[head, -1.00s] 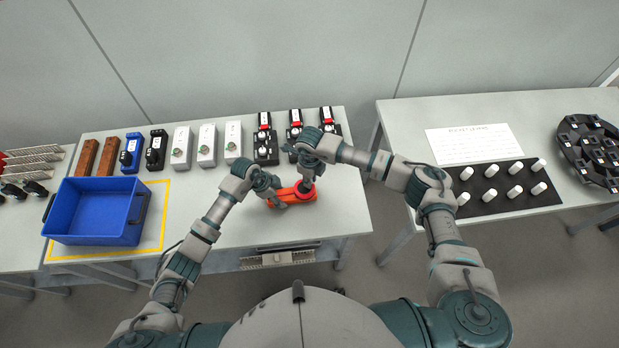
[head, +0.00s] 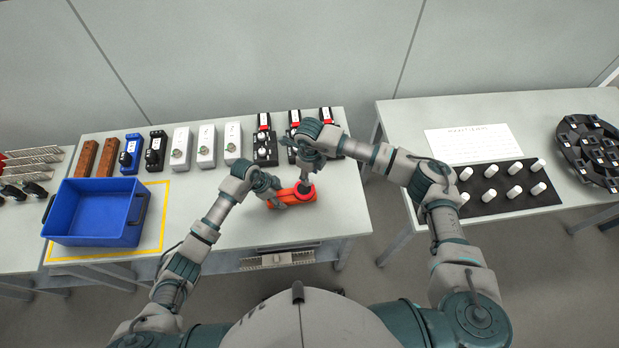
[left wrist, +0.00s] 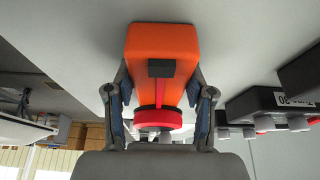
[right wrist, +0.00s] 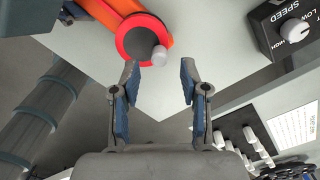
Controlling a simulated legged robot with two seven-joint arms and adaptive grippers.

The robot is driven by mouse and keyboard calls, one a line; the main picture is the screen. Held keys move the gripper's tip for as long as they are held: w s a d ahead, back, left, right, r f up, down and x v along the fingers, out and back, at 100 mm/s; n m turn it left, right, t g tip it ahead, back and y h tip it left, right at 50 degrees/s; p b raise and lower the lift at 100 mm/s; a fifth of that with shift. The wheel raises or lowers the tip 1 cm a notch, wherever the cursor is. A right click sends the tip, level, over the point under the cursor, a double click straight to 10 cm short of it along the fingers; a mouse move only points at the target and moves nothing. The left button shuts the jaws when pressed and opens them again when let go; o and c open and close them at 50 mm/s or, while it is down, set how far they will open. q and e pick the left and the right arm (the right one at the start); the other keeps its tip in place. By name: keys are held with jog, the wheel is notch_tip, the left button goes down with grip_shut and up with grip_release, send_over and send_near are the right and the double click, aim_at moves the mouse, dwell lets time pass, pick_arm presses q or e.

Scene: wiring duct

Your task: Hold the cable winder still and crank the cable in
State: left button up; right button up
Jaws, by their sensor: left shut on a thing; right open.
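The cable winder is an orange body (head: 306,200) with a red round drum, near the front right of the table. In the left wrist view, my left gripper (left wrist: 158,92) has its fingers on both sides of the orange body (left wrist: 165,42) and is shut on it. The red drum (right wrist: 128,40) and its pale crank knob (right wrist: 159,55) show in the right wrist view. My right gripper (right wrist: 159,66) is open, with the knob at the mouth between its fingertips. Whether a finger touches the knob is unclear. I cannot make out the cable.
A blue bin (head: 95,212) stands at the table's left. A row of boxes and switch units lines the back, including a black unit marked SPEED (right wrist: 290,28). A second table (head: 400,130) on the right holds white cylinders on a black mat. The table's front right is clear.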

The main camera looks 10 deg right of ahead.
notch_tip(320, 180, up, 8)
dwell(0.5)
pick_arm(q)
jog(key=o, duration=1.4)
